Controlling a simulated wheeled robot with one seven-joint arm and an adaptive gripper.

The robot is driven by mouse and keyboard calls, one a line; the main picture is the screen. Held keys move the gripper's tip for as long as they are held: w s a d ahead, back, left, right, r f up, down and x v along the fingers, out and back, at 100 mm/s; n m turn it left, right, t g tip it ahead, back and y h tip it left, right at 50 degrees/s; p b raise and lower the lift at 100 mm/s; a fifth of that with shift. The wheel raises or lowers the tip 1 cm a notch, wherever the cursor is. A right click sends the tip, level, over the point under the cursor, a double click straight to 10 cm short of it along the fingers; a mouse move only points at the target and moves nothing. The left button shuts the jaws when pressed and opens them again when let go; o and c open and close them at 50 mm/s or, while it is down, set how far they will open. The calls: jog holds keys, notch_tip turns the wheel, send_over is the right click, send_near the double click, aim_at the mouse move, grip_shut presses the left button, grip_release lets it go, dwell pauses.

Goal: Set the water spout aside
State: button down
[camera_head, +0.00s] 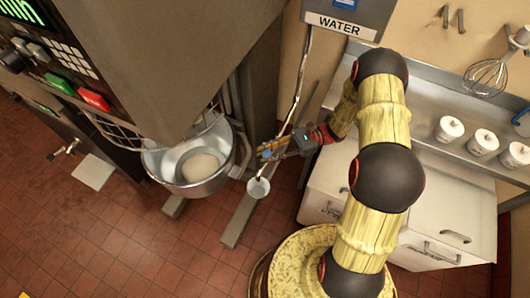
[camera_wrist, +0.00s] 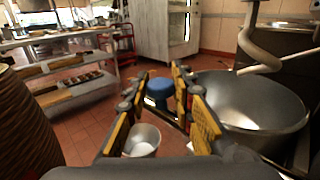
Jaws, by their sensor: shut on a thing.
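My gripper (camera_head: 268,151) is shut on the water spout, just right of the mixer bowl. The spout's pale, cup-shaped end (camera_head: 258,188) hangs below my fingers, and a thin hose rises from it to the grey box marked WATER (camera_head: 345,20). In the wrist view my gripper's yellow-padded fingers (camera_wrist: 163,105) stand on either side of a blue part (camera_wrist: 159,91), apparently the spout's grip. The cup-shaped end also shows there (camera_wrist: 142,139), low between the fingers. My fingers hide part of the spout.
The metal mixer bowl (camera_head: 182,181) holds pale dough (camera_head: 201,164) under the large grey mixer (camera_head: 165,60). At right are a white drawer cabinet (camera_head: 440,215), a counter with several white containers (camera_head: 483,142) and a hanging whisk (camera_head: 486,78). Red tiled floor is open at the lower left.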

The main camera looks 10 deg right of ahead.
jog(key=shift+s+d+f, duration=0.1)
jog(key=c, duration=1.9)
grip_release()
jog(key=shift+o, duration=0.5)
jog(key=shift+d, duration=0.2)
jog(key=shift+o, duration=1.2)
jog(key=shift+a, duration=0.1)
jog(key=w+d, duration=0.1)
jog(key=d, duration=0.6)
jog(key=shift+d, duration=0.25)
